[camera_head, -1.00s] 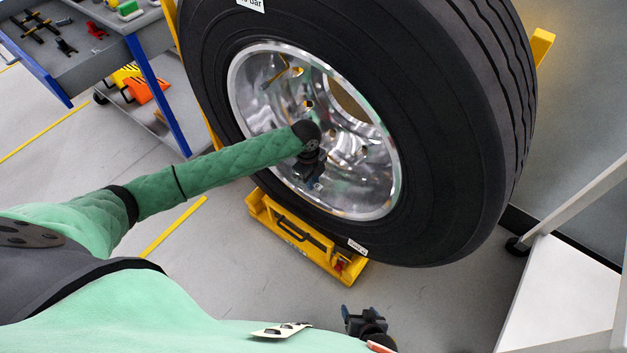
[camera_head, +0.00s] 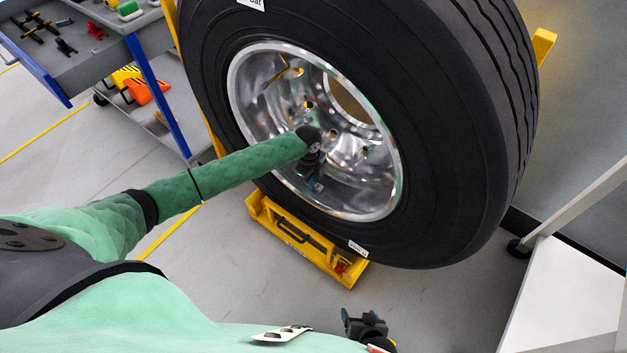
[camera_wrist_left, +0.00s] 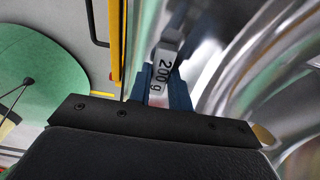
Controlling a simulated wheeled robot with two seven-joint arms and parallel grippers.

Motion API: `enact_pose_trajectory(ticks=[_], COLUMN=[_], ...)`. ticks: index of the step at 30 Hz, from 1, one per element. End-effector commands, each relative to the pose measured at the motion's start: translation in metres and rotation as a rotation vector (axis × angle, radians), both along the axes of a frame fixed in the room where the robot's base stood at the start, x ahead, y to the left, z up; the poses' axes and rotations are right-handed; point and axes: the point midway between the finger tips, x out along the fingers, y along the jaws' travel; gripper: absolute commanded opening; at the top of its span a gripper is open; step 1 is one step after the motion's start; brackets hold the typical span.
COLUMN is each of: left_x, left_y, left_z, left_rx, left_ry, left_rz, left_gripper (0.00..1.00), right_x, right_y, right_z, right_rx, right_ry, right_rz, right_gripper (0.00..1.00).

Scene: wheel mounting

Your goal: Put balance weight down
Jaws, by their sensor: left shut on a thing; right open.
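The balance weight (camera_wrist_left: 163,72), a small grey block marked "200 g", is in the left wrist view between the blue fingers of my left gripper (camera_wrist_left: 168,88), which is shut on it. In the head view my left gripper (camera_head: 312,172) is in front of the lower part of the shiny wheel rim (camera_head: 375,190); the weight cannot be made out there. In the wrist view the curved rim metal (camera_wrist_left: 225,75) is close on the right; whether the weight touches it I cannot tell. My right gripper (camera_head: 362,325) is open at the bottom of the head view, away from the wheel.
A big black tyre (camera_head: 440,150) surrounds the rim and stands on a yellow wheel lift (camera_head: 300,245). A grey tool cart (camera_head: 85,45) with blue edges stands at the upper left. A white stand (camera_head: 565,295) is at the right.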

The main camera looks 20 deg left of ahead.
Motion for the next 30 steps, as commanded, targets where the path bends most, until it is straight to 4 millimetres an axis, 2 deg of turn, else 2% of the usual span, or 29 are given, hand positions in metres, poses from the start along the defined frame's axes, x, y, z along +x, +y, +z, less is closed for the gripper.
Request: enact_pose_trajectory(ticks=[5, 6, 8, 9, 20, 23, 30], left_x=[0.0, 0.0, 0.0, 0.0, 0.001, 0.002, 0.003], left_y=[0.0, 0.0, 0.0, 0.0, 0.001, 0.003, 0.008], left_z=[-0.002, -0.002, -0.002, -0.002, 0.005, 0.017, 0.062], left_rx=[0.0, 0.0, 0.0, 0.0, 0.001, 0.001, 0.001], left_ry=[0.0, 0.0, 0.0, 0.0, -0.001, -0.003, -0.003], left_rz=[0.0, 0.0, 0.0, 0.0, 0.0, 0.0, -0.001], left_gripper=[0.0, 0.27, 0.39, 0.41, 0.41, 0.41, 0.41], right_x=[0.0, 0.0, 0.0, 0.0, 0.002, 0.002, 0.003], right_y=[-0.001, -0.001, -0.001, -0.001, -0.001, -0.001, -0.001], right_z=[0.0, 0.0, 0.0, 0.0, 0.001, 0.003, 0.007], right_rx=[-0.001, -0.001, -0.001, -0.001, -0.002, -0.001, -0.001], right_ry=[0.0, 0.0, 0.0, 0.0, -0.002, -0.003, -0.003], right_rz=[-0.001, -0.001, -0.001, -0.001, -0.001, 0.0, 0.0], right_gripper=[0.75, 0.75, 0.75, 0.75, 0.75, 0.75, 0.75])
